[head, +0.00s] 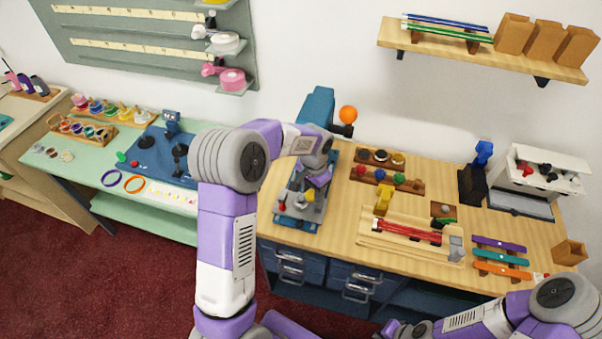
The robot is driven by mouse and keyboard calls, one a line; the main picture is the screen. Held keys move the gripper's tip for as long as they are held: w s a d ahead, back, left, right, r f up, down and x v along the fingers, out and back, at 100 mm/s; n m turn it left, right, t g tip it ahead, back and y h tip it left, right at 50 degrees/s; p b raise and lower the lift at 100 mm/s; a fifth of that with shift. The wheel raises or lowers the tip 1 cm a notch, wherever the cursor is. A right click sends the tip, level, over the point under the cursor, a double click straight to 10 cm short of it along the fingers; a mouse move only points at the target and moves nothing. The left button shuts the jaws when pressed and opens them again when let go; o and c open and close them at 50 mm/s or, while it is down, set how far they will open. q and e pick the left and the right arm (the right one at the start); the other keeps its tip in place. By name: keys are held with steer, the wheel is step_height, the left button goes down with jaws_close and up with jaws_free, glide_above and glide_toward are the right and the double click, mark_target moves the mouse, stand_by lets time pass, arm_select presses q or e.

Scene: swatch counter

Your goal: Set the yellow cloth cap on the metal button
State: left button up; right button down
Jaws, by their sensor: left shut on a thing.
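My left gripper (315,186) points down over the grey plate (296,212) of the blue press (317,108). It is shut on the small yellow cloth cap (310,197), which shows just below the fingers over the plate. A red knob (282,207) and small grey parts sit beside it. I cannot make out the metal button or whether the cap touches anything. My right gripper (398,330) is low at the bottom edge, partly cut off, and its jaws are unclear.
An orange ball handle (348,114) sticks out by the press. To its right, the wooden counter (340,232) holds racks of small coloured pieces (379,177), a yellow tool (384,201) and a tray with red rods (407,231). A green table (102,176) stands at left.

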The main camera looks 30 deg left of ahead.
mark_target(301, 197)
arm_select(q)
steer(key=shift+m, duration=0.3)
steer(key=a, duration=0.1)
steer(key=a+r, duration=0.1)
steer(key=a, duration=0.1)
steer(key=shift+w+a+r, duration=0.2)
steer(key=shift+w+a, duration=0.1)
steer(key=shift+a, duration=0.3)
steer(key=shift+f+b, duration=1.95)
steer(key=shift+f, duration=0.8)
steer(key=shift+s, duration=0.1)
steer(key=shift+f+b, duration=0.3)
steer(key=shift+f, duration=0.3)
steer(key=o, duration=0.8)
steer(key=shift+c, duration=0.2)
